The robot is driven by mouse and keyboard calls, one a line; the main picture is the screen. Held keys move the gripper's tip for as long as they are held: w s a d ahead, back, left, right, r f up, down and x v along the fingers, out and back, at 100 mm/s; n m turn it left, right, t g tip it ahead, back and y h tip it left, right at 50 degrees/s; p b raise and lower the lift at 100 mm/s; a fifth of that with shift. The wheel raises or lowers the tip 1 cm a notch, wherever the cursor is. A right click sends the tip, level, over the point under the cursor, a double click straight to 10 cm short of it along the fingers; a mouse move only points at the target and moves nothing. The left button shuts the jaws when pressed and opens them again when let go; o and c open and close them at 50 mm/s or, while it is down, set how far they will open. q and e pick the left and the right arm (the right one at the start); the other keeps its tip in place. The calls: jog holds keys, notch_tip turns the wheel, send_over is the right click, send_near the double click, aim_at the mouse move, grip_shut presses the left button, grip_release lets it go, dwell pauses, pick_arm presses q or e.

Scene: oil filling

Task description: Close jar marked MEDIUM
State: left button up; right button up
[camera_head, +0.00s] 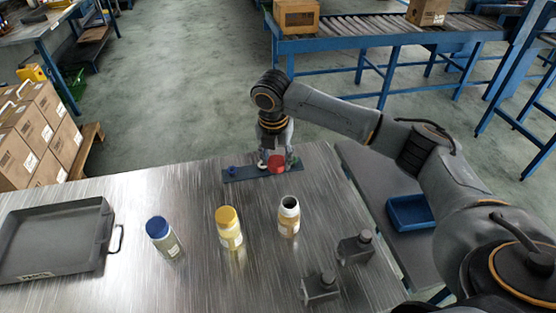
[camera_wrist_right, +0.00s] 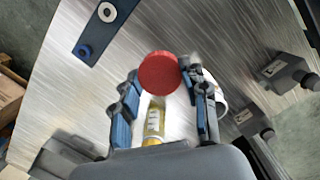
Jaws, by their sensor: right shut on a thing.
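My right gripper (camera_head: 277,160) is shut on a red lid (camera_head: 277,167), held by or just above the dark strip. In the right wrist view the red lid (camera_wrist_right: 160,72) sits at the fingertips of the gripper (camera_wrist_right: 161,76). An open jar (camera_head: 289,217) with a white neck and dark mouth stands upright nearer on the table, apart from the lid. In the wrist view it is mostly hidden behind a finger. A yellow-capped jar (camera_head: 230,230) and a blue-capped jar (camera_head: 164,239) stand to its left. I cannot read the jar labels. My left gripper is not in view.
The dark strip (camera_head: 240,173) lies at the table's far edge with a blue peg and a pale ring. Two dark grey pieces (camera_head: 355,249) (camera_head: 320,287) stand at the right. A metal tray (camera_head: 55,240) is at the left. Bare metal table lies between them.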

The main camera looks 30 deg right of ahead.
pick_arm(q)
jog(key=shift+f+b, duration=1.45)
jog(key=shift+b, duration=0.9)
pick_arm(e)
jog(key=s+a+m+g, duration=0.1)
jog(key=s+a+m, duration=0.3)
jog(key=s+m, duration=0.5)
jog(key=s+a+m+g+y, duration=0.1)
jog(key=s+a+m, duration=0.3)
jog(key=s+m, duration=0.6)
jog(key=shift+r+m+g, duration=0.15)
jog(key=shift+m+g, duration=0.35)
jog(key=shift+m, duration=3.5)
